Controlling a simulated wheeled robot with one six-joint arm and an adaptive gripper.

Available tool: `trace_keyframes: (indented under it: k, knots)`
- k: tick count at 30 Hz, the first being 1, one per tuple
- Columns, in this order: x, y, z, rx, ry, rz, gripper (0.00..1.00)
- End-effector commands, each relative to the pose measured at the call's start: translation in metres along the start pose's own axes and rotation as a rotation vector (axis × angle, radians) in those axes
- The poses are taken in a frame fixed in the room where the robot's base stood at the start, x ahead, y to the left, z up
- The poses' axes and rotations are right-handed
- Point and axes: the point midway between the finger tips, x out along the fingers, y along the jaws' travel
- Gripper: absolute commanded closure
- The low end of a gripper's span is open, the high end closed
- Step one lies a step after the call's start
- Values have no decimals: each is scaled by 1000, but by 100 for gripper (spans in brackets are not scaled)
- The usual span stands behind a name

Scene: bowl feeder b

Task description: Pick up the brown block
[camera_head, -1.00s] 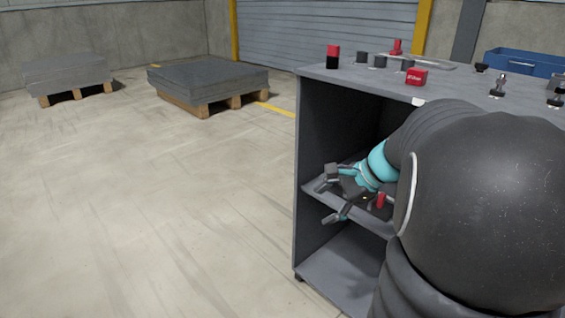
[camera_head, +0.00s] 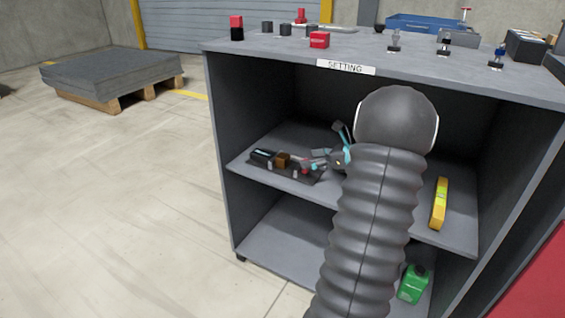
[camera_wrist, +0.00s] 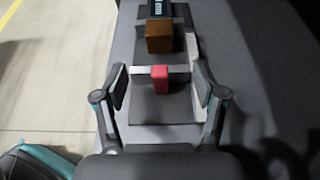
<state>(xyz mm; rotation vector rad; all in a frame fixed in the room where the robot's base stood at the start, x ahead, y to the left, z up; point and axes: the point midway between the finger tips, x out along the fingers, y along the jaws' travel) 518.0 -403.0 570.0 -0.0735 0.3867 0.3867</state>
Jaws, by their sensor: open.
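The brown block (camera_head: 282,160) sits on a dark holder (camera_head: 305,176) on the cabinet's middle shelf. It also shows at the top centre of the wrist view (camera_wrist: 160,36), next to a black item with white lettering (camera_wrist: 165,8). My gripper (camera_wrist: 159,90) is open, its two fingers spread on either side of a small red piece (camera_wrist: 160,79), short of the brown block. Nothing is held. In the head view my gripper (camera_head: 328,150) is inside the shelf, right of the block, partly hidden behind my arm.
The cabinet (camera_head: 218,130) has a left side wall and a top (camera_head: 270,47) above the shelf. A green can (camera_head: 412,284) is on the lower shelf. Several small parts stand on top.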

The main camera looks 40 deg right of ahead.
Motion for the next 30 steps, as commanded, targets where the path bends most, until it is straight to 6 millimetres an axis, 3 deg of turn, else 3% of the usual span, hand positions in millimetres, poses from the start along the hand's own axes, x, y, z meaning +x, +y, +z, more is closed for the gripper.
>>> trace_keyframes:
  k: [4,14,23,30]
  knots:
    - [22,0,0,-2,0,2,29]
    - [41,1,0,-3,2,2,29]
    - [82,1,0,-4,1,2,29]
    - [86,0,0,-3,2,0,29]
